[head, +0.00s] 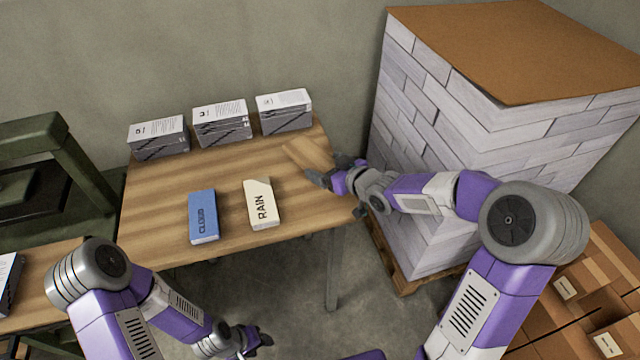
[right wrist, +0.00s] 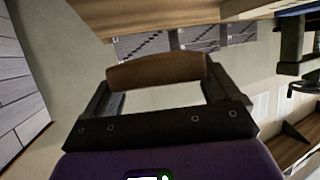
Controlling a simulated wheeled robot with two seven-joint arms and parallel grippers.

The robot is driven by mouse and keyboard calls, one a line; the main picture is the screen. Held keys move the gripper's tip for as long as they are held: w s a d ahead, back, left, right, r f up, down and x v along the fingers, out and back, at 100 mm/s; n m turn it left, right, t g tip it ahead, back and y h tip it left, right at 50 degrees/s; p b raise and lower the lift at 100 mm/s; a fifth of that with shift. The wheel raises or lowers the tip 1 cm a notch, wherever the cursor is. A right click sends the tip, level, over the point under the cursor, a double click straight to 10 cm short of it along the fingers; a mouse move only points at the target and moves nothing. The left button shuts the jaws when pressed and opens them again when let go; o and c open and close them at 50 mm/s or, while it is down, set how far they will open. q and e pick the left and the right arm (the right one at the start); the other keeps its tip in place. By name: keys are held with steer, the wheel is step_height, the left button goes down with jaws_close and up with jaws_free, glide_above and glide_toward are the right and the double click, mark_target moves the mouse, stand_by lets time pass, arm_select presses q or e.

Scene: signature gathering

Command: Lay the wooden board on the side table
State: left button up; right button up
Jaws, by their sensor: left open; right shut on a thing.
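The wooden board (head: 307,153) is a small light-brown piece at the right end of the wooden table (head: 160,220). In the head view I cannot tell whether it touches the tabletop. My right gripper (head: 328,172) is shut on its near end. In the right wrist view the board (right wrist: 155,70) sits between the two fingers. My left gripper (head: 248,342) is open and empty, low in front of the table. A second wooden surface (head: 40,262) shows at the far left; I cannot tell which of the two is the side table.
A blue CLOUD book (head: 203,215) and a cream RAIN book (head: 261,203) lie nearer the front. A tall pallet stack (head: 440,130) stands close on the right. Cardboard boxes (head: 580,300) are at lower right.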

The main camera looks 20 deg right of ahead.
step_height(320, 180, down, 6)
steer(key=shift+f+b, duration=0.1)
steer(key=shift+b, duration=1.1)
steer(key=o, duration=0.9)
steer(key=shift+s+d+r, duration=0.1)
steer(key=shift+r, duration=0.15)
steer(key=p+v, duration=0.4)
steer(key=v, duration=0.7)
steer(key=shift+s+d, duration=0.15)
steer(key=shift+s, duration=0.2)
